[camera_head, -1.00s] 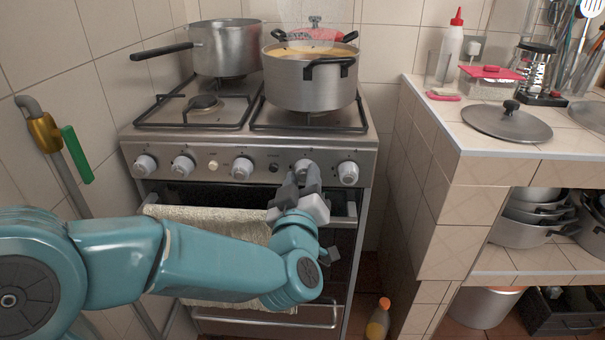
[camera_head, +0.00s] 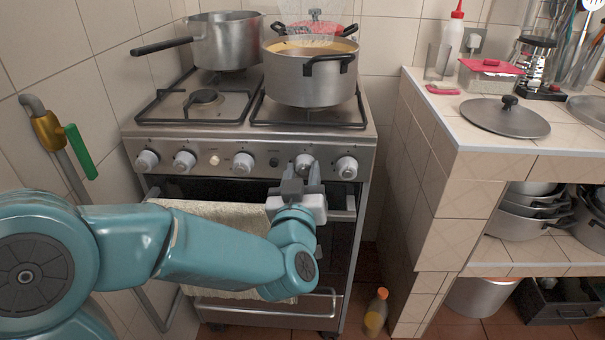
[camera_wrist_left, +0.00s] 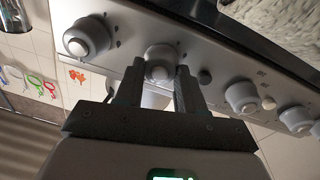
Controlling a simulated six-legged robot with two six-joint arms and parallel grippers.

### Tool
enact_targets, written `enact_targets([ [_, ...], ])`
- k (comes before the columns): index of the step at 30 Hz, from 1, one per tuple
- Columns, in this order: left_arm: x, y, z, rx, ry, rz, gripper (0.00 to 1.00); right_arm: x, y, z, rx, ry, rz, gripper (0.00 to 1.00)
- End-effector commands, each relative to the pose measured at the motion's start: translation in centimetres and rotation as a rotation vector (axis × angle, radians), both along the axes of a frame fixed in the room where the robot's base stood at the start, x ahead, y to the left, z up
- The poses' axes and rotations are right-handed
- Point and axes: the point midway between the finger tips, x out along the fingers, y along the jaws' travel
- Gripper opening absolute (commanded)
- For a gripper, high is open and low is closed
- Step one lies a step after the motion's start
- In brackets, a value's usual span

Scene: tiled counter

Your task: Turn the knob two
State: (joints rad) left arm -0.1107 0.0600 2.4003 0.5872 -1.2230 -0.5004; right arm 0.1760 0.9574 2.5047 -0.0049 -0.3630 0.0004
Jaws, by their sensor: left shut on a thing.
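The stove's front panel (camera_head: 215,161) carries a row of round pale-grey knobs. The second knob from the right (camera_head: 304,161) is between the fingertips of my left gripper (camera_head: 302,174), which is shut on it. In the left wrist view this knob (camera_wrist_left: 160,58) sits between the two dark fingers of my left gripper (camera_wrist_left: 157,75), with its front partly showing. The rightmost knob (camera_head: 347,167) is free beside the gripper; it also shows in the wrist view (camera_wrist_left: 88,37). Any mark on the held knob is too small to read. My right gripper is not in view.
A large pot (camera_head: 311,76) stands on the right burner and a saucepan (camera_head: 226,42) behind the left one. A towel (camera_head: 222,215) hangs on the oven rail below the knobs. A tiled counter (camera_head: 470,132) stands to the right.

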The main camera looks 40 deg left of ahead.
Motion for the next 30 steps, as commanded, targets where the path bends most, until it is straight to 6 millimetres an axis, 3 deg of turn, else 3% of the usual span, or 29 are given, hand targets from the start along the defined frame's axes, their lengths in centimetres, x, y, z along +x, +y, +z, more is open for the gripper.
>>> enact_targets([
  [4,0.0,0.0,0.0,0.001,0.002,0.000,0.08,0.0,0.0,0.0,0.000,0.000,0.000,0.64],
  [5,0.0,0.0,0.0,0.001,0.002,0.000,0.48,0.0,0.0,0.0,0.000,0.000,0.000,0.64],
  [6,0.0,0.0,0.0,0.000,0.001,0.000,0.61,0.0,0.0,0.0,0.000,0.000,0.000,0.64],
  [7,0.0,0.0,0.0,0.000,0.001,0.000,0.65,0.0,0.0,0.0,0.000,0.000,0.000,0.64],
  [17,-0.3,-0.2,0.0,0.000,0.001,-0.001,0.65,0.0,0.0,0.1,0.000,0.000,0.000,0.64],
  [22,-2.6,-1.6,-0.1,0.000,0.000,-0.006,0.65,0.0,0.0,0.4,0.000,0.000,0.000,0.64],
  [25,-4.9,-2.9,-0.5,-0.001,-0.004,-0.008,0.65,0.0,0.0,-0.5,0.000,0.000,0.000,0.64],
  [30,-7.1,-3.9,-1.5,-0.004,-0.011,-0.004,0.65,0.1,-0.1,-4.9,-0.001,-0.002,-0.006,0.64],
])
